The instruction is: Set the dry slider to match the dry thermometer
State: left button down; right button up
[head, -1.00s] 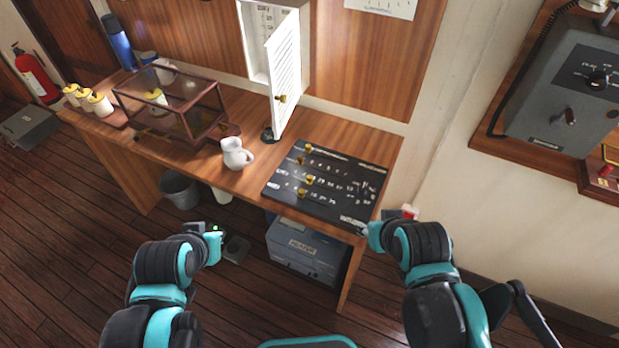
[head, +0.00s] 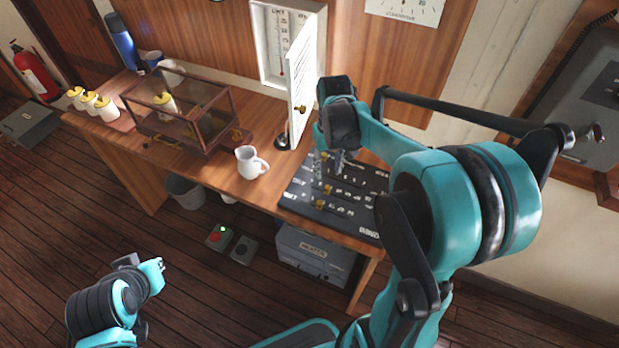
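The black slider board (head: 300,196) lies on the wooden desk, with brass slider knobs (head: 327,188) on its scales. Its labels are too small for me to tell which slider is the dry one. The white louvred cabinet (head: 259,42) on the wall has its door (head: 305,75) swung open. Thermometers (head: 282,55) show inside, but their readings are not legible. My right gripper (head: 338,163) points down over the upper part of the board, near the top knobs, and hides part of it. Its finger gap is unclear. My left gripper (head: 158,275) is low over the floor, away from the desk.
A white mug (head: 250,163) stands left of the board. A glass case (head: 190,118) and several yellow-topped containers (head: 105,108) stand further left. The open cabinet door hangs close to my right gripper. A grey box (head: 312,257) is under the desk.

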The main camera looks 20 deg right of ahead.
aim_at(327, 187)
notch_tip(327, 187, down, 8)
jog(key=shift+s+r+b, duration=0.1)
jog(key=shift+r+b, duration=0.1)
jog(key=shift+b, duration=1.05)
grip_shut()
